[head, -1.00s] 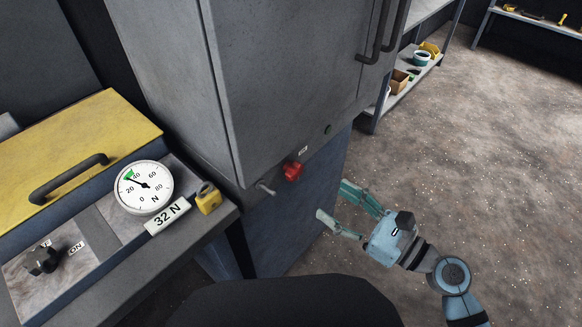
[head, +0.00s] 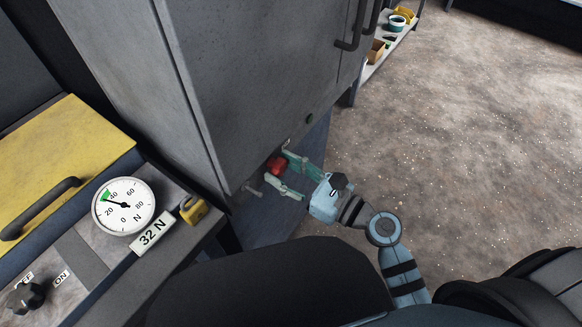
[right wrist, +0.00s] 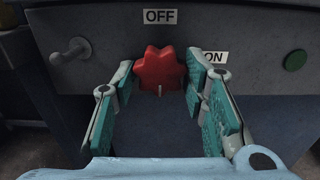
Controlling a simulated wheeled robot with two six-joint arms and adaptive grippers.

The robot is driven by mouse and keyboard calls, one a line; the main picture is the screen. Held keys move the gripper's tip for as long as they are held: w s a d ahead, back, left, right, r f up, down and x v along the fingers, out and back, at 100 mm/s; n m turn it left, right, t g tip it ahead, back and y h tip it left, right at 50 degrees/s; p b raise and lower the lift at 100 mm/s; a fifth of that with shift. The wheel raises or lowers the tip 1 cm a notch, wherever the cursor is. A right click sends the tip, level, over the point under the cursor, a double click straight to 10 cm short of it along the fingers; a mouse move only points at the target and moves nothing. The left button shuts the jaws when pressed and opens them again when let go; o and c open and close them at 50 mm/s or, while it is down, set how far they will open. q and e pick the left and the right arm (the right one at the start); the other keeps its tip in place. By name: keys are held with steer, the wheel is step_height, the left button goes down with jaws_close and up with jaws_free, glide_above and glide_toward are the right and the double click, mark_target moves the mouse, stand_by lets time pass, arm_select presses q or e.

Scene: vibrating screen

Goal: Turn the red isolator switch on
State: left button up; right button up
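The red isolator switch (head: 276,165) is a star-shaped knob on the front of the grey cabinet. In the right wrist view the red knob (right wrist: 159,69) sits below an OFF label (right wrist: 160,16), with an ON label (right wrist: 215,57) to its right. A small pale mark at its lower edge points down. My right gripper (head: 276,171) is open, its teal-padded fingers on either side of the knob. In the right wrist view the right finger looks close to the knob; I cannot tell whether it touches. My left gripper is not in view.
A small metal lever (right wrist: 76,50) is left of the knob and a green button (right wrist: 296,60) is right of it. A bench with a gauge (head: 124,205), a black rotary switch (head: 26,297) and a yellow padlock (head: 193,209) stands at left. The floor at right is open.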

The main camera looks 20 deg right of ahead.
steer(key=shift+o, duration=0.2)
steer(key=shift+w, duration=0.2)
steer(key=shift+a, duration=0.1)
steer(key=shift+c, duration=0.3)
steer(key=shift+m, duration=0.3)
steer(key=shift+s+r+m+p, duration=0.1)
steer(key=shift+r+m+p, duration=0.1)
steer(key=shift+m+p, duration=1)
steer(key=m+p, duration=0.5)
steer(key=m, duration=0.1)
steer(key=shift+r, duration=0.15)
steer(key=m+p, duration=0.4)
steer(key=m, duration=0.1)
steer(key=shift+r, duration=0.1)
steer(key=shift+m+p, duration=1.15)
steer(key=shift+m, duration=0.75)
steer(key=shift+s+f, duration=0.1)
steer(key=shift+f, duration=0.1)
